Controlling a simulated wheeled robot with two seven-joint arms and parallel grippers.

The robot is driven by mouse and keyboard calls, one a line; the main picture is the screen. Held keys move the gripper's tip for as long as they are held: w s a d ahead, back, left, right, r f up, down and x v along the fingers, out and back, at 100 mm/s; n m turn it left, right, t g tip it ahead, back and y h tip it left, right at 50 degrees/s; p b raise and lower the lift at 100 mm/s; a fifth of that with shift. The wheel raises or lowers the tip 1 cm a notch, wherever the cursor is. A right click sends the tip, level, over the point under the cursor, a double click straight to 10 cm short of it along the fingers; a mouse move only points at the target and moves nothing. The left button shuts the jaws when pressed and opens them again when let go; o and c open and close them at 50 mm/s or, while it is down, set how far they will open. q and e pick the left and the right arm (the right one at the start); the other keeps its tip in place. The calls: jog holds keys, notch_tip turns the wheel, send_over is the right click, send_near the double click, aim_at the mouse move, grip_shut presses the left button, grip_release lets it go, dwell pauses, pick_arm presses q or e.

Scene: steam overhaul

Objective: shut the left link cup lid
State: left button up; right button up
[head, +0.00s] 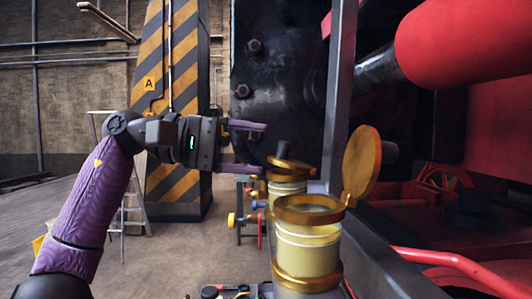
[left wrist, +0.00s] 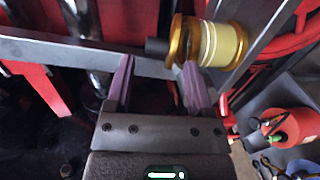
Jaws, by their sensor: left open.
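Two brass-rimmed, cream-coloured cups stand one behind the other in the head view. The nearer cup (head: 307,250) is open, its round brass lid (head: 362,163) standing up at its right side with a dark knob behind. The farther cup (head: 287,190), more to the left, has its lid (head: 286,163) lying on top with a dark knob (head: 283,149). My left gripper (head: 263,147) is open and empty, to the left of and slightly above the farther cup. In the left wrist view, my left gripper (left wrist: 159,72) points towards a cup (left wrist: 222,44) with a dark knob.
A grey upright bar (head: 340,95) rises beside the cups, in front of a black riveted block (head: 285,75). A red cylinder (head: 465,35) and red pipe (head: 455,262) are at the right. A striped pillar (head: 178,60) and a ladder (head: 128,215) stand at the left.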

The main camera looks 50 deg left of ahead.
pick_arm(q)
jog(key=v, duration=0.6)
jog(key=shift+r, duration=0.35)
pick_arm(e)
jog(key=shift+d, duration=0.15)
pick_arm(q)
jog(key=p+v, duration=0.2)
jog(key=v, duration=0.7)
jog(key=shift+s+a, duration=0.25)
jog(key=shift+s, duration=0.05)
pick_arm(e)
jog(key=shift+w+a+r, duration=0.15)
jog(key=shift+a+r, duration=0.25)
jog(key=shift+r, duration=0.15)
jog(key=shift+w+a+r, duration=0.15)
jog(key=shift+a+r, duration=0.2)
jog(key=shift+r, duration=0.15)
pick_arm(q)
jog(key=shift+c, duration=0.2)
